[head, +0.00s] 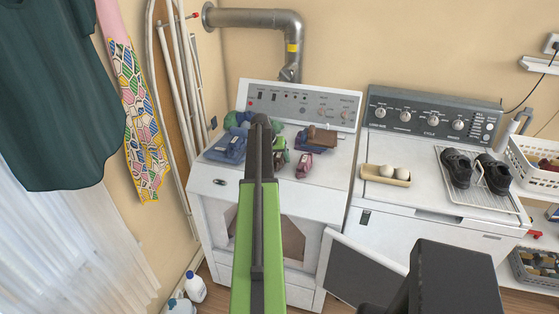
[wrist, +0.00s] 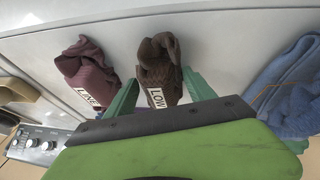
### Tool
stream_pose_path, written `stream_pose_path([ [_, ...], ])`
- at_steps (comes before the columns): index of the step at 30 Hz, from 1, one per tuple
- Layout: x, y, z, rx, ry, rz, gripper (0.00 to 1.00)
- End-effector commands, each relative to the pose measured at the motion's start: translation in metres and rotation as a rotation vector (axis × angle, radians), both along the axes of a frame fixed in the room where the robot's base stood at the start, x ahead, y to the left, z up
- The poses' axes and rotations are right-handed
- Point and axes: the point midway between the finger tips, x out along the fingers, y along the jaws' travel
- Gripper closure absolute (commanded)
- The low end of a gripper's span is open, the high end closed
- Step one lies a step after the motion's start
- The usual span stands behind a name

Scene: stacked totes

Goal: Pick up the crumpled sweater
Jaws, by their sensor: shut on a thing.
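The crumpled sweater (wrist: 158,66) is a dark brown, knit-looking bundle with a white tag that reads roughly "LOW". In the wrist view it sits between the two teal fingers of my gripper (wrist: 160,95), which is shut on it. In the head view my green arm hides most of the gripper (head: 272,150) and the bundle, over the white dryer top (head: 333,168). I cannot tell whether the sweater is clear of the surface.
A tagged maroon bundle (wrist: 88,65) and a blue cloth (wrist: 292,85) lie either side. Brown cloth (head: 322,137) lies on blue-purple cloth. The washer (head: 430,190) carries an egg-like pair in a tray (head: 372,176) and dark shoes (head: 458,168). The dryer door (head: 355,268) hangs open.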

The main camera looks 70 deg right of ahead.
Motion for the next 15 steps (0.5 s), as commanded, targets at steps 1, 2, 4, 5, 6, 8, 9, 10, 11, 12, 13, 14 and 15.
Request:
stream_pose_path([
  [1,0.000,0.000,0.000,-0.001,0.000,0.000,0.98],
  [2,0.000,0.000,0.000,-0.001,0.000,0.000,0.98],
  [4,0.000,0.000,0.000,-0.001,0.000,0.000,0.98],
  [5,0.000,0.000,0.001,-0.001,0.000,0.000,0.98],
  [6,0.000,0.000,0.003,-0.001,0.000,0.000,0.98],
  [8,0.000,0.000,0.006,-0.001,0.000,0.000,0.98],
  [9,0.000,0.000,0.010,-0.001,0.000,0.000,0.98],
  [10,0.000,0.000,0.013,-0.001,0.000,0.000,0.98],
  [11,0.000,0.000,0.017,-0.001,0.000,0.000,0.98],
  [12,0.000,0.000,0.023,-0.001,0.000,0.000,0.98],
  [13,0.000,0.000,0.028,-0.001,0.000,0.000,0.98],
  [14,0.000,0.000,0.033,-0.001,0.000,0.000,0.98],
  [15,0.000,0.000,0.040,-0.001,0.000,0.000,0.98],
])
